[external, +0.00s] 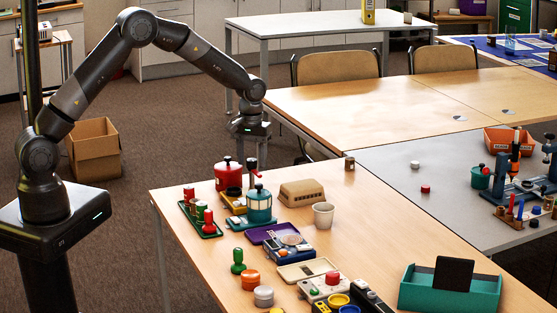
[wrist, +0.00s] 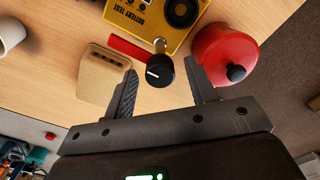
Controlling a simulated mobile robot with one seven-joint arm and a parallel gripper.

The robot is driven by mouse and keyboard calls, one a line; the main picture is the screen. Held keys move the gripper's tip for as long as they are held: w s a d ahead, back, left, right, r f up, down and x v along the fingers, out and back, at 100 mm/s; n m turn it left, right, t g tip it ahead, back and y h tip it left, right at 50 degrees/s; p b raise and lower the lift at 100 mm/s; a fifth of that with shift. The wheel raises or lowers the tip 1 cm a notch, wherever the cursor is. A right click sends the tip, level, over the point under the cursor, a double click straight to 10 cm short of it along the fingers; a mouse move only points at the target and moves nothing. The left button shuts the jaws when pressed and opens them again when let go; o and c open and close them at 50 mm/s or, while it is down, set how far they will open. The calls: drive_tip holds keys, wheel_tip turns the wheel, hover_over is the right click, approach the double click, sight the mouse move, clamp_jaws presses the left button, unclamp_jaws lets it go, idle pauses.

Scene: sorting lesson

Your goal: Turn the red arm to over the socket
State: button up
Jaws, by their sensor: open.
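The yellow battery tester (wrist: 143,14) lies on the wooden table, partly cut off by the wrist view's top edge. Its dark round socket (wrist: 181,10) is on its right part. The red arm (wrist: 131,49) is a flat bar reaching left from near the post, away from the socket. A black knob (wrist: 160,72) with a white mark tops the post; it also shows in the external view (external: 252,163). My gripper (wrist: 160,82) is open, its fingers on either side of the knob with visible gaps. In the external view my gripper (external: 252,140) is above the tester.
A red pot (wrist: 224,55) stands close to my right finger. A tan box (wrist: 103,78) is close to my left finger. A teal-lidded jar (external: 259,204) and a white cup (external: 323,215) stand nearby. The table beyond the cup is fairly clear.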

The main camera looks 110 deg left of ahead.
drive_tip(key=c, duration=1)
drive_tip(key=shift+o, duration=0.2)
